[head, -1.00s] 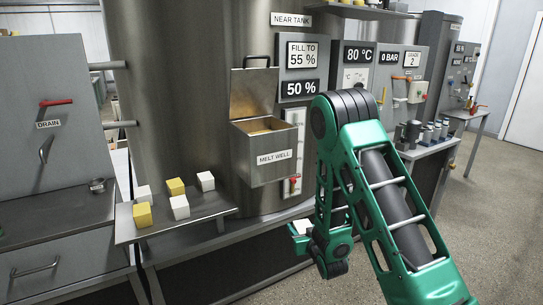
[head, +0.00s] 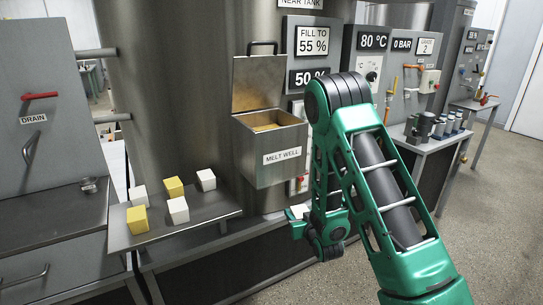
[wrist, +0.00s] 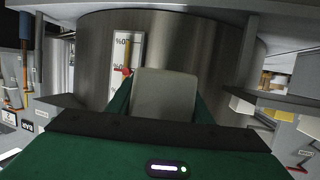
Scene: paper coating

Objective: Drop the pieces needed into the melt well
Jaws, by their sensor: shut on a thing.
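The melt well (head: 270,158) is a metal box on the front of the near tank, with its lid (head: 257,83) raised and yellowish contents inside. My gripper (head: 298,216) is below and slightly right of the well, partly hidden by my arm. It is shut on a white piece (wrist: 163,95), which fills the space between the fingers in the wrist view. On the shelf (head: 205,222) at left are two yellow cubes (head: 173,188) (head: 137,219) and three white cubes (head: 138,196) (head: 206,180) (head: 178,211). The signs read "FILL TO 55 %" (head: 313,40) and 50 % (head: 312,77).
The near tank (head: 175,95) stands behind the well. A panel with a red drain handle (head: 40,95) is at far left. A side table (head: 425,148) with small dark and grey containers stands at right. Open floor (head: 490,200) lies to the right.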

